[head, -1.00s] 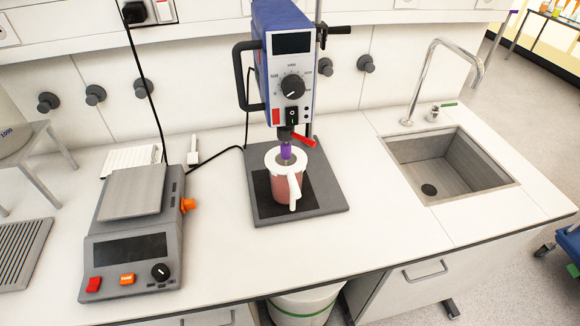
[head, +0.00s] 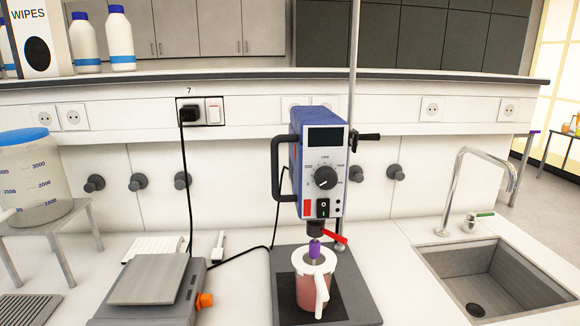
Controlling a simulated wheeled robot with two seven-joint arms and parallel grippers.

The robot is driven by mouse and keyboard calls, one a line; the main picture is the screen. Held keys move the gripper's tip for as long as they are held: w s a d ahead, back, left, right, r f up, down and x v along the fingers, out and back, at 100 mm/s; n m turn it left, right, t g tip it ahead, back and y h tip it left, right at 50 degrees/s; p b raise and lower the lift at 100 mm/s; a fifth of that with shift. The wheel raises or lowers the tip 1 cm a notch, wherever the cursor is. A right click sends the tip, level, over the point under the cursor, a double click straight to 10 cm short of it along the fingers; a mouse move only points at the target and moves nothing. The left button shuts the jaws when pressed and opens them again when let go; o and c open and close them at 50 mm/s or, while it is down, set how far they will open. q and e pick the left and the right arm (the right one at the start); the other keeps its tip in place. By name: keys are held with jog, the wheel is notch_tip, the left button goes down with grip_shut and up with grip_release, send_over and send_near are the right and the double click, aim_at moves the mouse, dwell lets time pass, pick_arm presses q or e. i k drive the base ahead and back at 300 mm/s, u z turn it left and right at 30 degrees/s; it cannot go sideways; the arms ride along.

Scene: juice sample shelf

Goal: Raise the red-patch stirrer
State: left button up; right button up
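The stirrer (head: 322,160) is a blue and grey unit with a dark display, a black dial and a red patch (head: 307,208) at the lower left of its front. It is mounted on a vertical rod (head: 354,60) with a black clamp handle (head: 366,137). A black loop handle (head: 280,180) sticks out on its left. Below its chuck, a purple piece (head: 314,247) and shaft go down into a white-rimmed jug (head: 311,284) with pinkish contents. The jug stands on the dark base plate (head: 365,310). Neither of my grippers is in view.
A balance (head: 150,279) with an orange knob stands left of the stirrer. A sink (head: 490,280) with a tall tap (head: 462,185) is at the right. A large container (head: 30,175) stands on a stool at the left. Cables run to a wall socket (head: 190,112).

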aim_at(317, 138)
jog(key=k, duration=0.35)
jog(key=u, duration=0.95)
jog(key=i, duration=0.65)
jog(key=z, duration=1.85)
jog(key=k, duration=0.85)
jog(key=u, duration=0.35)
jog(key=i, duration=0.25)
